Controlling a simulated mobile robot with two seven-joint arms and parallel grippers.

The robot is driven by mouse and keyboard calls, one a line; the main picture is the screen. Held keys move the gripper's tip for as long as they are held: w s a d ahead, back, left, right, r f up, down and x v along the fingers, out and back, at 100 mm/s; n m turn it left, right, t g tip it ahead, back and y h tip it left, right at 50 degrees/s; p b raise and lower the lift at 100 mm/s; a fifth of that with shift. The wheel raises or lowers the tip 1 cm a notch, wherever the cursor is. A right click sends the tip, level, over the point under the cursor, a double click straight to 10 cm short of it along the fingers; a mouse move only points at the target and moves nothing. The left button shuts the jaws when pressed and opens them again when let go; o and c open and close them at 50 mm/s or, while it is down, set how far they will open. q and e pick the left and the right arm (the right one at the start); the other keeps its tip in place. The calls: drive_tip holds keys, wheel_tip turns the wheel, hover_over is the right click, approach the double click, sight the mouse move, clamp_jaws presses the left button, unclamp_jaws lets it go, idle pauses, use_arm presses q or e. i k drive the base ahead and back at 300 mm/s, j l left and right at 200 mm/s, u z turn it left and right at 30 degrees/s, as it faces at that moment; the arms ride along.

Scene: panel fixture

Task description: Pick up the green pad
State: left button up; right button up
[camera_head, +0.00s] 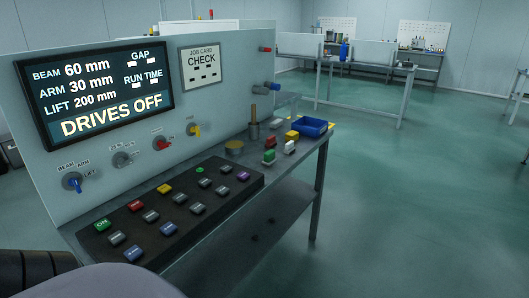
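A small green pad (269,157) rests on the grey bench (306,150), past the right end of the black button panel. A small red piece (270,142) is right behind it, and a white piece (289,147) is to its right. I cannot tell whether they touch. Neither of my grippers is in view.
A yellow piece (291,136) and a blue bin (308,126) stand farther back on the bench. A brass disc (234,147) and a cup with a rod (254,131) are to the left. The button panel (165,213) fills the front. The display (97,91) reads "DRIVES OFF".

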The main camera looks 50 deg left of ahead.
sight(269, 158)
drive_tip(key=i+u, duration=0.3)
drive_tip(key=u, duration=0.2)
drive_tip(key=i+l+u, duration=0.2)
drive_tip(key=u, duration=0.25)
drive_tip(key=i+l+u, duration=0.3)
drive_tip(key=u, duration=0.2)
drive_tip(key=i+l+u, duration=0.2)
drive_tip(key=l+u, duration=0.25)
drive_tip(key=i+l+u, duration=0.2)
drive_tip(key=u, duration=0.3)
drive_tip(key=i+l+u, duration=0.1)
drive_tip(key=l+u, duration=0.4)
drive_tip(key=i+l+u, duration=0.1)
drive_tip(key=l+u, duration=0.4)
drive_tip(key=j, duration=0.1)
